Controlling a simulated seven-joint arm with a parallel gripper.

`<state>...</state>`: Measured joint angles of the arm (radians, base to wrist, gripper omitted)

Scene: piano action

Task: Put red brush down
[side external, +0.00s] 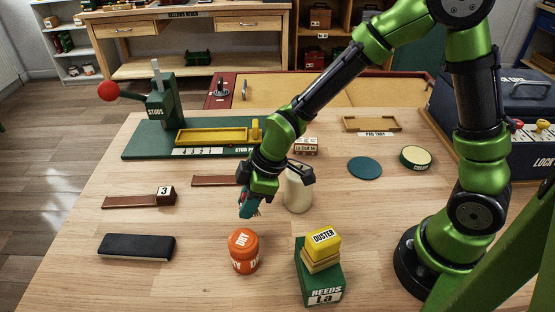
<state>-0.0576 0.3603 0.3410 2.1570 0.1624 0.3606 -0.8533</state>
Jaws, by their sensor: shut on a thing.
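My gripper (250,207) points down above the middle of the table, left of the cream jar (298,190) and above and behind the orange pot. It is shut on a slim thing, which I take for the red brush; only small reddish bits show at the teal fingertips. The fingers hide most of it, so its bristles and tilt cannot be told. The orange pot (243,254), with a label, stands upright in front of the gripper, apart from it.
A green reeds box (320,282) carries a yellow duster block (322,240). A black bar (137,247) lies front left. Brown strips (130,202) lie behind it. A green press (165,105), yellow tray (212,136) and teal disc (365,167) stand farther back. Bare table lies between bar and pot.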

